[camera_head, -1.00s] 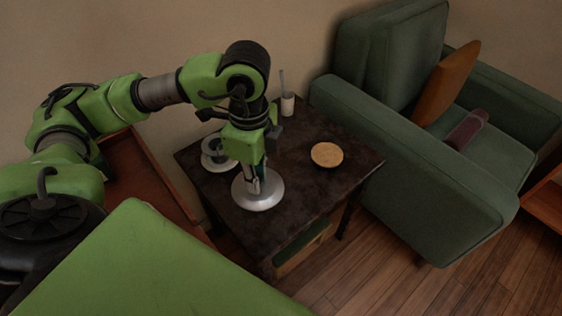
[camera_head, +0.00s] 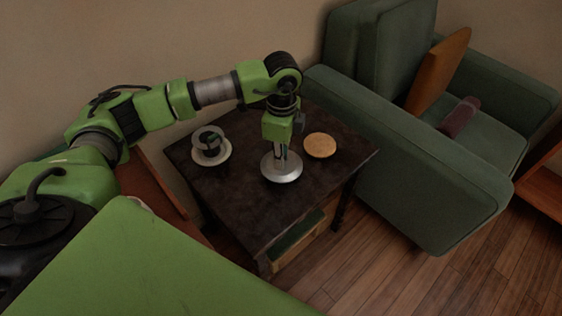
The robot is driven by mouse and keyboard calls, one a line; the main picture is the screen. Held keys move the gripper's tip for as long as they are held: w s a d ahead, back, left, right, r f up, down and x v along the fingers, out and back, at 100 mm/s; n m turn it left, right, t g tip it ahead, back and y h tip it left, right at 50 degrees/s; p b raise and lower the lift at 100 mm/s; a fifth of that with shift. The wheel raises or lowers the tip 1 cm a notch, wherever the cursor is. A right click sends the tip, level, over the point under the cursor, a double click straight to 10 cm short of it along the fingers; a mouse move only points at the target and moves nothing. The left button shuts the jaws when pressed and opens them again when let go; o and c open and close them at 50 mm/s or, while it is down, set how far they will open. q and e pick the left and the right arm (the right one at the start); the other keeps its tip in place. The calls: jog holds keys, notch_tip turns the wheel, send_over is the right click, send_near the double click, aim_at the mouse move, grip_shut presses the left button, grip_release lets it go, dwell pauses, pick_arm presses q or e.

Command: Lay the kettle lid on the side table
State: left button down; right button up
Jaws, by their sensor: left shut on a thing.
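The kettle lid is a round silver disc (camera_head: 281,172) over the dark side table (camera_head: 240,205), just left of the tan round mat. My left gripper (camera_head: 283,156) points down and is shut on the lid at its middle. Whether the lid touches the table top or hangs just above it, I cannot tell. The front half of the table top is bare. My right gripper is not in view.
A cup on a white saucer (camera_head: 226,157) stands at the table's left side. The tan round mat (camera_head: 320,146) lies at the right. A green armchair (camera_head: 420,190) stands close to the table's right side, with a brown wall behind.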

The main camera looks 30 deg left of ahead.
pick_arm(q)
jog(key=shift+f, duration=0.95)
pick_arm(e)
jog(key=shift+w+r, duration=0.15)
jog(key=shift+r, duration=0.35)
pick_arm(q)
jog(key=shift+f, duration=0.1)
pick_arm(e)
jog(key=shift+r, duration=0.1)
pick_arm(q)
jog(key=c, duration=2)
grip_release()
jog(key=shift+r, duration=0.2)
notch_tip(320, 180, up, 12)
jog(key=shift+f+p, duration=0.1)
jog(key=shift+p, duration=0.65)
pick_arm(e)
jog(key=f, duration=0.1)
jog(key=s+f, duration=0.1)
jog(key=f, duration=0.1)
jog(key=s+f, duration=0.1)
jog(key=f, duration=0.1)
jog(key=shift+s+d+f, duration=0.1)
